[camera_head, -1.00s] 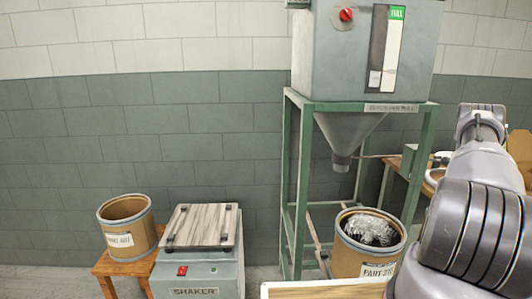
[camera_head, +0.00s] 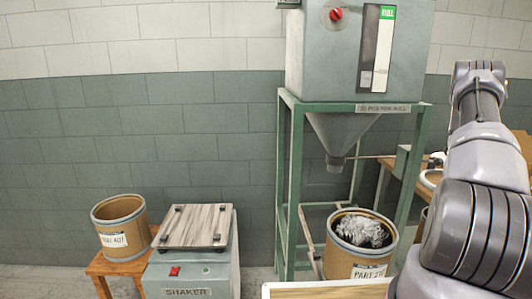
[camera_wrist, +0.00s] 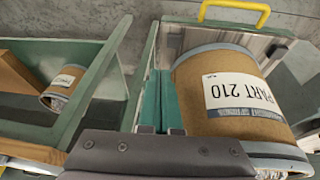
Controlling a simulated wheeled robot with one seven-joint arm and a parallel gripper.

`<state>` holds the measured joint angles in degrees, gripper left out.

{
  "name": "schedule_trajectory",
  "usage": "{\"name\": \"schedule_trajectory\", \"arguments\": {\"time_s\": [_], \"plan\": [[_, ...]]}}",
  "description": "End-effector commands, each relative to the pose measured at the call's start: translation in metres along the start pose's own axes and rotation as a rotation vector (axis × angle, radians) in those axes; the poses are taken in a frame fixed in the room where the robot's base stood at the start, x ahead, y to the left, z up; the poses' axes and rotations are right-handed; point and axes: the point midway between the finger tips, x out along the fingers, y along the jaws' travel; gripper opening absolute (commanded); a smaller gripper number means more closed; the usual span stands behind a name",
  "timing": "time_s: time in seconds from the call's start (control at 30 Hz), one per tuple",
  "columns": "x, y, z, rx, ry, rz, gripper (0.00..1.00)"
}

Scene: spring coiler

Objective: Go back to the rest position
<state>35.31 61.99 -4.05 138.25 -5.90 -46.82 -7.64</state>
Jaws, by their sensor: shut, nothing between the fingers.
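In the head view my arm rises at the right edge, and its end is out of that picture. In the wrist view the dark grey end of my gripper (camera_wrist: 160,155) fills the bottom middle. It is shut with nothing in it. Just beyond it stands a brown drum (camera_wrist: 190,85) with a grey rim and a white label reading PART 210, upside down in this view. I cannot tell whether they touch.
A hopper (camera_head: 355,60) on a green frame (camera_head: 284,190) stands above a drum (camera_head: 345,262) of crumpled silvery material. A shaker (camera_head: 190,272) and an open drum (camera_head: 122,240) on a wooden stool (camera_head: 120,268) stand left. A wooden table (camera_head: 400,168) lies behind my arm.

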Motion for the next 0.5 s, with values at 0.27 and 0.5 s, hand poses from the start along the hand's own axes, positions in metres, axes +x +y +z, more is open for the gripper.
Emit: {"name": "schedule_trajectory", "arguments": {"time_s": [0.27,0.5], "plan": [[-0.077,0.015,-0.095,0.048,0.031,0.074,0.00],[-0.173,-0.003,-0.167,0.128,0.072,0.101,0.00]]}}
